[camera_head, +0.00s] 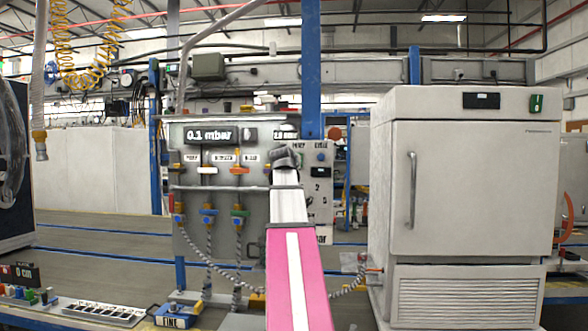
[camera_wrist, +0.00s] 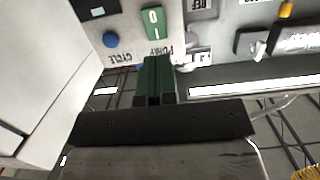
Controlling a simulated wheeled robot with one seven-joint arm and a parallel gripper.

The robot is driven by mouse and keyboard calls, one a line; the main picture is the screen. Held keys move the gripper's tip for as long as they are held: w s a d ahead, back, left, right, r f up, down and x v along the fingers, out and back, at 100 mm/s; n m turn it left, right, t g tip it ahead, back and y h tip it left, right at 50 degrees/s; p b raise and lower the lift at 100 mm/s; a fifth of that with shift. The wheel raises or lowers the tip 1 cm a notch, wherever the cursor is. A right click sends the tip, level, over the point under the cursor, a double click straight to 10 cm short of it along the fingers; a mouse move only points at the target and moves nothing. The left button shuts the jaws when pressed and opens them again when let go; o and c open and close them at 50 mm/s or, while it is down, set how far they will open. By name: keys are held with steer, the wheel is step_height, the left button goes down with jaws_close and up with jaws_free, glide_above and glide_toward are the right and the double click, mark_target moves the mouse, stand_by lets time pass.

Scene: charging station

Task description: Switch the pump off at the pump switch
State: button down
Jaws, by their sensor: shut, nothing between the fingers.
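The pump switch (camera_wrist: 153,22) is a green rocker with white O and I marks, on a pale panel. The PUMP label beside it appears upside down in the wrist view. My gripper (camera_wrist: 153,62) is shut and empty, its dark green fingertips at the label side of the switch. I cannot tell whether they touch the switch or which side of the rocker is pressed. In the head view my gripper (camera_head: 286,157) is a dark shape in front of the control panel (camera_head: 318,210), and the pump switch is hidden behind my arm.
A blue CYCLE button (camera_wrist: 110,40) sits left of the switch in the wrist view. In the head view, a valve panel (camera_head: 262,215) with a 0.1 mbar display (camera_head: 220,135) stands to the left. A large white oven-like cabinet (camera_head: 475,190) stands close on the right.

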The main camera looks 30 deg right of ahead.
steer(key=x, duration=1.4)
steer(key=shift+w+d+f, duration=0.15)
steer(key=shift+w+d, duration=0.05)
steer(key=shift+s+a, duration=0.1)
stand_by(0.3)
steer(key=s+a+f, duration=0.2)
steer(key=s+a, duration=0.6)
steer(key=s, duration=0.2)
steer(key=shift+s+a, duration=0.25)
steer(key=shift+s, duration=0.15)
